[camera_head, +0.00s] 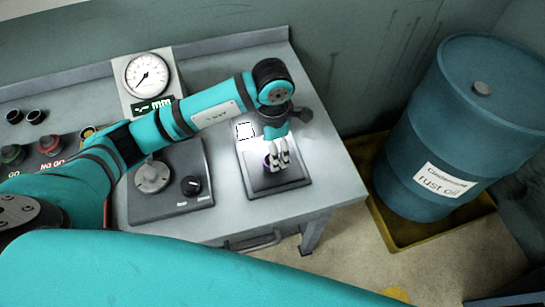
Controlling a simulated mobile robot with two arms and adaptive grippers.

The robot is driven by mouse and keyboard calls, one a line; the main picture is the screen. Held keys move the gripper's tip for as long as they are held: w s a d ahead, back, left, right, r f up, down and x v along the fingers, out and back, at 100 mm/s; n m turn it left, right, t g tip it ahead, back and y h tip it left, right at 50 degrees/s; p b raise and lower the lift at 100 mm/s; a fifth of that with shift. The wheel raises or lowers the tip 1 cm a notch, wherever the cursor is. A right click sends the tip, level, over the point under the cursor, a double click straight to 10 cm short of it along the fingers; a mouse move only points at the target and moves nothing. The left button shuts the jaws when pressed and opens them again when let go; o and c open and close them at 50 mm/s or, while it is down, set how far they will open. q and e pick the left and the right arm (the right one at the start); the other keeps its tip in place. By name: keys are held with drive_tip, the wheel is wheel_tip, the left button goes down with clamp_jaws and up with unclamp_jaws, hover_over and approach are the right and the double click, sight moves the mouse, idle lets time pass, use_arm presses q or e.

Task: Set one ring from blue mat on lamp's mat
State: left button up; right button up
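My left arm reaches in from the left, and its gripper (277,166) points down over a dark rectangular mat (280,184) on the bench. The fingertips are close together. A small purple-dark patch shows beside them; I cannot tell whether it is a ring or whether it is held. No ring is clearly visible. I cannot make out a blue mat or a lamp for certain. My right gripper is out of view.
A round gauge (147,75) stands at the back of the bench. A grey box with knobs (171,203) lies left of the mat. A blue oil drum (465,115) stands right, off the bench.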

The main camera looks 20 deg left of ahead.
use_arm(q)
wheel_tip(320, 180, up, 7)
drive_tip(key=b, duration=0.1)
drive_tip(key=shift+r+b, duration=0.2)
drive_tip(key=shift+b, duration=0.15)
idle(0.3)
